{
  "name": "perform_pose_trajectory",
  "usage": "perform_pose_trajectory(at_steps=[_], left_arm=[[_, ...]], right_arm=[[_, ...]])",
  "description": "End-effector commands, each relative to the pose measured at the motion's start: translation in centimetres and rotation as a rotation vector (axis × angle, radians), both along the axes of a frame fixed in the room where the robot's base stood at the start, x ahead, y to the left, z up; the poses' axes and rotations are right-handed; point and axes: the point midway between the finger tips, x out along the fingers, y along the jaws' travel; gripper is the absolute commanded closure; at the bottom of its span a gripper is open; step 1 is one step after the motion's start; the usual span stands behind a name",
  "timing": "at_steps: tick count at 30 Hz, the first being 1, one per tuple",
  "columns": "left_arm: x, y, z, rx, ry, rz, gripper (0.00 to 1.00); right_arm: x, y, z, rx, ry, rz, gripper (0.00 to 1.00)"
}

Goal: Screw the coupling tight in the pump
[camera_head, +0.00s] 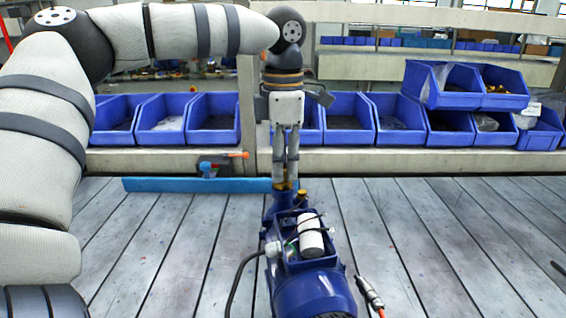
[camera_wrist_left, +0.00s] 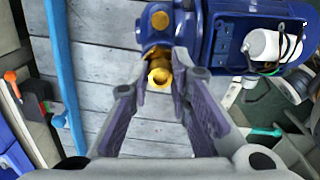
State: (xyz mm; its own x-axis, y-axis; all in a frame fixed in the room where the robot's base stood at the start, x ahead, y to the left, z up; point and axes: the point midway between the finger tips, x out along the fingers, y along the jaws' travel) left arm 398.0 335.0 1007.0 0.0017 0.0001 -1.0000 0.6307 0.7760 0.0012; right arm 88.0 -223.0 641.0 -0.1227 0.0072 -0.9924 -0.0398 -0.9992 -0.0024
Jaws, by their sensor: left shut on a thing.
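The blue pump (camera_head: 305,285) stands on the grey plank table, its port end pointing away from me; it also shows at the top of the wrist view (camera_wrist_left: 222,40). The brass coupling (camera_wrist_left: 160,76) is at the pump's port, and its brass also shows under the fingertips in the head view (camera_head: 283,187). My left gripper (camera_head: 285,178) comes down from above and is shut on the coupling, with one finger on each side in the wrist view (camera_wrist_left: 162,84). How far the thread is engaged is hidden. My right gripper is not in view.
A second brass fitting (camera_head: 301,198) sits on the pump beside the port. A blue bar (camera_head: 190,185) lies behind, near a small clamp-like device with an orange handle (camera_head: 240,155). Blue bins (camera_head: 212,120) line the back. A cable connector (camera_head: 370,292) lies right of the pump.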

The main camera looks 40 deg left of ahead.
Motion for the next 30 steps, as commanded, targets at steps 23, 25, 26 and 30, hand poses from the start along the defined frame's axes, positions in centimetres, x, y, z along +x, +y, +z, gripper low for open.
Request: perform_pose_trajectory(at_steps=[23,25,26,30], left_arm=[[-0.07,-0.03,-0.35,-0.001,0.009,-0.602,1.0],[-0.07,-0.02,-0.35,-0.001,0.009,-0.601,1.0],[-0.07,-0.02,-0.35,-0.001,0.009,-0.6,1.0],[-0.06,-0.03,-0.33,0.0,0.008,-0.598,0.65]], right_arm=[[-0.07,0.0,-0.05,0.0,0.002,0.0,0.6],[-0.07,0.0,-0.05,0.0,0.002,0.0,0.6],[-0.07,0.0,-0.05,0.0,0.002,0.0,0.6],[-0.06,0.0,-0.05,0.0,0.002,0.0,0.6]])
